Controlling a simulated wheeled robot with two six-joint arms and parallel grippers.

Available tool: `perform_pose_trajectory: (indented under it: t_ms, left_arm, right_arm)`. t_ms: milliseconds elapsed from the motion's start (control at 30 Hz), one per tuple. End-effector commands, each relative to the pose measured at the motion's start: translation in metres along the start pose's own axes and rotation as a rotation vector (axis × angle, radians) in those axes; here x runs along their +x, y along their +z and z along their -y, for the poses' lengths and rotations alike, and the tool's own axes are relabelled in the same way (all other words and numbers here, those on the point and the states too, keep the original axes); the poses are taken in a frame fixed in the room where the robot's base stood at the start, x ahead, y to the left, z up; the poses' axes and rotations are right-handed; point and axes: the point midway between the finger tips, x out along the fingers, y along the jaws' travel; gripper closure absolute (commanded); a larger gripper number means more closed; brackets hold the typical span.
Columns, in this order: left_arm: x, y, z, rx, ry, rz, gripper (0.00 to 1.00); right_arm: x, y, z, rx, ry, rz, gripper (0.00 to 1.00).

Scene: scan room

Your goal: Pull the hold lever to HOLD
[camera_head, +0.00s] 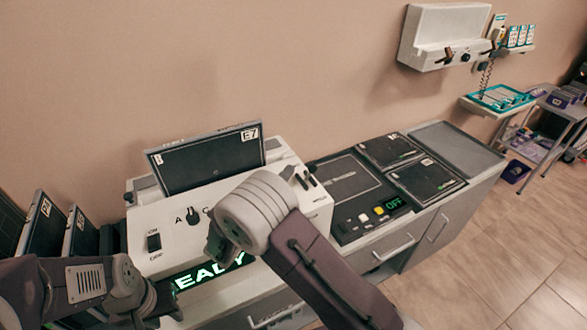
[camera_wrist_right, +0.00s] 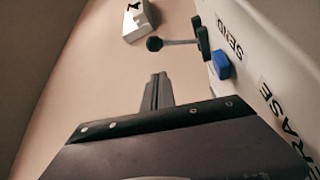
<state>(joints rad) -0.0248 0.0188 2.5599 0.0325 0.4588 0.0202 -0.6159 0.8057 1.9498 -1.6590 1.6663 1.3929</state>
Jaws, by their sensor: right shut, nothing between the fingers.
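In the right wrist view, a lever with a dark ball knob (camera_wrist_right: 155,44) and a thin pale shaft sticks out from the white console's side. No HOLD marking is readable on it. My right gripper (camera_wrist_right: 157,92) is shut and empty, below the knob in that picture and apart from it. In the head view, the white console (camera_head: 290,208) has small dark levers (camera_head: 303,181) at its right end; I cannot tell which is the hold lever.
A blue button (camera_wrist_right: 222,64) sits beside the lever, near labels SEND and ERASE. The console carries an upright E7 panel (camera_head: 208,160), a knob (camera_head: 193,216) and a green READY display (camera_head: 205,273). A counter with dark plates (camera_head: 425,180) adjoins at right.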

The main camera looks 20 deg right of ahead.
Motion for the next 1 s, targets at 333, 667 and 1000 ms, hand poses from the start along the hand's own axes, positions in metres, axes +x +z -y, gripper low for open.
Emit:
perform_pose_trajectory:
  t_ms: [333, 667, 1000]
  left_arm:
    - [0.008, 0.001, 0.000, 0.000, 0.000, 0.000, 0.64]
    - [0.007, 0.001, 0.000, 0.000, 0.000, 0.000, 0.64]
    - [-0.004, 0.000, 0.000, 0.000, 0.000, 0.000, 0.64]
  right_arm:
    - [-0.046, 0.000, 0.001, 0.000, 0.001, 0.000, 1.00]
    - [-0.047, 0.001, 0.001, 0.000, 0.001, 0.002, 1.00]
    - [0.006, 0.028, -0.042, 0.069, 0.032, 0.151, 1.00]
